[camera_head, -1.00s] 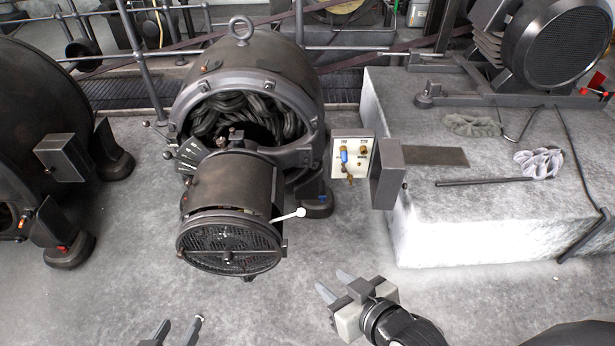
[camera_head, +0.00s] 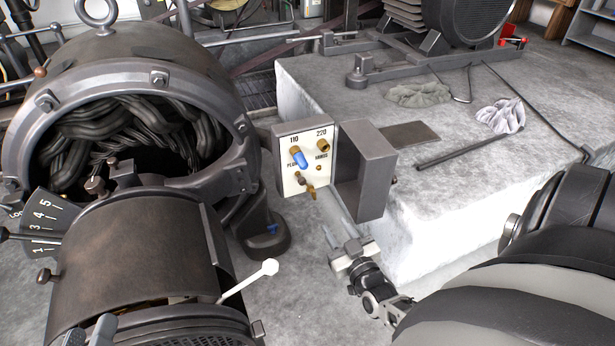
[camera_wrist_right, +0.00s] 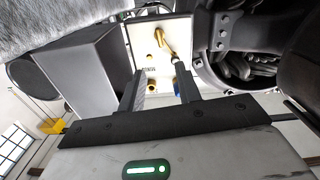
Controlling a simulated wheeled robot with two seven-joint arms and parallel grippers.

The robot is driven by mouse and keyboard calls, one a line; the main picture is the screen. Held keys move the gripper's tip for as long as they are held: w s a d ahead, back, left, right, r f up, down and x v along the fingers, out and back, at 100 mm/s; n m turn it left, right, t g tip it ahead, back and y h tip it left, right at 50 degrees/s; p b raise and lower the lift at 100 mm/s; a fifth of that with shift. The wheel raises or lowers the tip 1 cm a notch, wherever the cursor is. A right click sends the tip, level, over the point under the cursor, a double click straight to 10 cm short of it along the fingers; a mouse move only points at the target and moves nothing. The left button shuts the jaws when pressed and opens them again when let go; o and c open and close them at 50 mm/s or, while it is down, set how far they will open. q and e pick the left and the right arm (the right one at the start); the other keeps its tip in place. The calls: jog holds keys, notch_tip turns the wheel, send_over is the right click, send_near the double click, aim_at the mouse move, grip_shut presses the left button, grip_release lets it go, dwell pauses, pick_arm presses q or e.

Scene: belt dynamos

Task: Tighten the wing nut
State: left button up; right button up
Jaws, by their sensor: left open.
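A pale terminal panel (camera_head: 290,178) marked 110 and 220 stands beside the open dynamo, with brass fittings on it. A blue-sleeved piece (camera_head: 300,158) sits under 110 and a brass terminal (camera_head: 323,146) under 220. A small brass fitting (camera_head: 311,191) is at the lower edge; I cannot tell for sure which is the wing nut. My right gripper (camera_head: 332,218) is open and empty, just below the panel. In the right wrist view its fingers (camera_wrist_right: 160,88) point at the panel, apart from the brass fitting (camera_wrist_right: 160,38). My left gripper (camera_head: 88,335) is open, low by the commutator housing.
A grey box cover (camera_head: 364,170) stands open at the panel's right, close to my right fingers. A concrete plinth (camera_head: 440,215) holds a rod (camera_head: 470,148) and rags (camera_head: 500,116).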

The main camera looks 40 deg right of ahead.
jog(key=b, duration=0.2)
send_near(315, 194)
jog(key=w, duration=0.2)
jog(key=b+x, duration=0.1)
jog(key=x, duration=0.1)
jog(key=b+x, duration=0.1)
jog(key=x, duration=0.2)
jog(key=b+x, duration=0.1)
jog(key=x, duration=0.2)
jog(key=shift+w+d+b, duration=0.1)
jog(key=shift+d+b, duration=0.2)
jog(key=shift+b, duration=0.05)
jog(key=shift+w+r, duration=0.1)
jog(key=shift+w, duration=0.15)
pick_arm(q)
notch_tip(315, 194, up, 9)
jog(key=w+m+t+h, duration=0.2)
jog(key=m+t+h, duration=0.2)
jog(key=m+t, duration=0.1)
jog(key=shift+a+m, duration=0.4)
jog(key=shift+m, duration=0.4)
pick_arm(e)
grip_shut()
